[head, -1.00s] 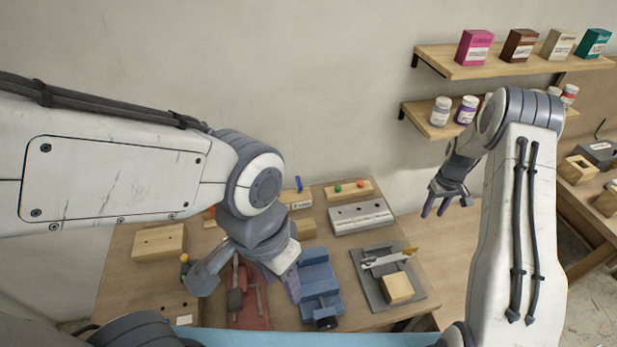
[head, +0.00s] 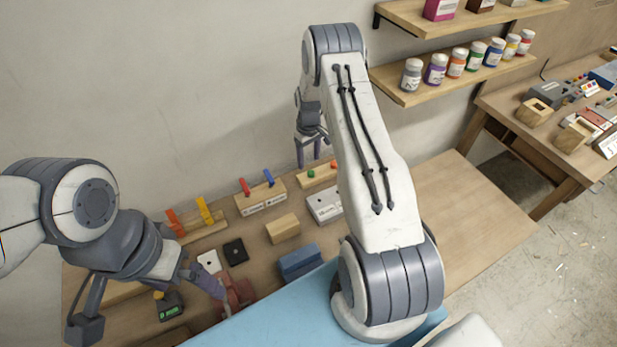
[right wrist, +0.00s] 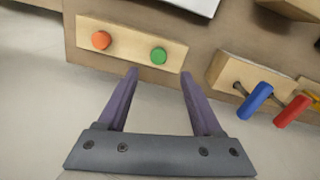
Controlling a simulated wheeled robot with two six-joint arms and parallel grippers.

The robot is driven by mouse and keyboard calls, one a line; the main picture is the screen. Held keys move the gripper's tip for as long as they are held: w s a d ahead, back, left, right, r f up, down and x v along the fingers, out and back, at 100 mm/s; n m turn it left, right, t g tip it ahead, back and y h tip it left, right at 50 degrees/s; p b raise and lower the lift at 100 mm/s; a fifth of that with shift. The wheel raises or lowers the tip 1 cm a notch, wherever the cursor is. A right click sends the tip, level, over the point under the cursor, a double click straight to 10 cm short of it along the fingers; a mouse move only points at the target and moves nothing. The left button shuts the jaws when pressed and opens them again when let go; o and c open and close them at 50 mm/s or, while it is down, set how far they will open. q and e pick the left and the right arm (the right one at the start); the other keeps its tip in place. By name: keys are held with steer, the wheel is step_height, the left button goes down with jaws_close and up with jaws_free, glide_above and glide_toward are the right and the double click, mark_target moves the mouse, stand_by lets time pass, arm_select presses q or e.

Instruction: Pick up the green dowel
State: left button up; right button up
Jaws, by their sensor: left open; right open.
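The green dowel (head: 311,174) stands end-up in a pale wooden block (head: 321,178) at the back of the bench, left of an orange dowel (head: 333,164). In the right wrist view the dowel (right wrist: 159,56) shows as a round green end, lined up between the fingertips and just beyond them. My right gripper (right wrist: 159,75) is open and empty, pointing down above the block; it also shows in the head view (head: 308,160), partly hidden by my arm. My left gripper (head: 152,312) is open over the bench's left part, away from the dowel.
A neighbouring block (head: 262,197) holds a red and a blue peg, close to the green dowel's block. Shelves (head: 455,75) with jars are on the wall at right. The bench's right part is bare.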

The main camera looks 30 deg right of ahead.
mark_target(311, 172)
steer(key=shift+s+d+f, duration=0.1)
steer(key=shift+f, duration=0.55)
steer(key=f, duration=0.1)
steer(key=f+b, duration=0.1)
steer(key=f, duration=0.1)
steer(key=f+b, duration=0.1)
steer(key=shift+s+d+f, duration=0.15)
steer(key=shift+s, duration=0.1)
jaws_close()
